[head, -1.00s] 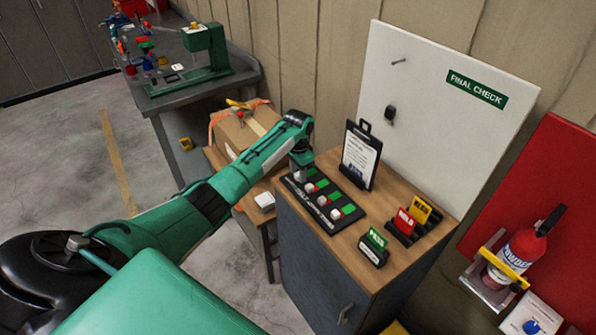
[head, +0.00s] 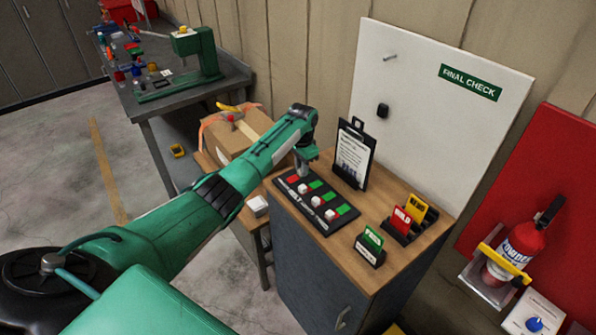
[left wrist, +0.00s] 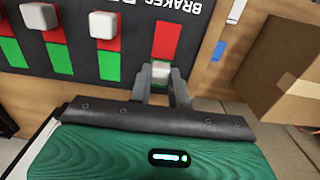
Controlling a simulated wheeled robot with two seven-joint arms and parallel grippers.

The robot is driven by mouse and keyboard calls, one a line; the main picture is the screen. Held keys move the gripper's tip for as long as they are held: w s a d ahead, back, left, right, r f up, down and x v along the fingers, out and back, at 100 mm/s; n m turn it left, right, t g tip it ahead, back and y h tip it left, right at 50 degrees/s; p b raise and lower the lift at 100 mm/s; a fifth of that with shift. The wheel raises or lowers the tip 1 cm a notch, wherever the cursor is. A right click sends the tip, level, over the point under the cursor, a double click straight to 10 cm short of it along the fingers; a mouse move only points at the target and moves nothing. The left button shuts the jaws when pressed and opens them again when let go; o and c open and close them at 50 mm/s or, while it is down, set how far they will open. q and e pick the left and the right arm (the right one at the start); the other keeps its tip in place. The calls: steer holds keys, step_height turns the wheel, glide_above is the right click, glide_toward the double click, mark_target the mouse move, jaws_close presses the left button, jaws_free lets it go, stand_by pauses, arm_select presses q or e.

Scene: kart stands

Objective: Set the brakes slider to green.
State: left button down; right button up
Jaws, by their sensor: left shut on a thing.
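The black slider panel (head: 325,225) lies on the wooden cabinet top, with several white knobs on red-and-green tracks. My left gripper (head: 302,170) reaches down to the track at its left end. In the left wrist view, the fingers (left wrist: 161,88) are shut on the white brakes knob (left wrist: 160,70). Bare red track (left wrist: 167,40) shows between this knob and the BRAKES label (left wrist: 160,8). My right gripper is not in view.
A black clipboard stand (head: 354,155) stands close behind the panel. A card holder (head: 370,253) with a green card and a rack with red and yellow cards (head: 402,232) stand to its right. A cardboard box (head: 235,138) stands to the left.

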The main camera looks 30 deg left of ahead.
arm_select(q)
steer(key=shift+w+r, duration=0.1)
steer(key=shift+w, duration=0.05)
steer(key=c, duration=1.5)
jaws_free()
steer(key=shift+o, duration=1.1)
steer(key=shift+w+d, duration=0.1)
step_height(320, 180, up, 14)
steer(key=b, duration=0.3)
steer(key=shift+f, duration=0.2)
steer(key=shift+f, duration=0.1)
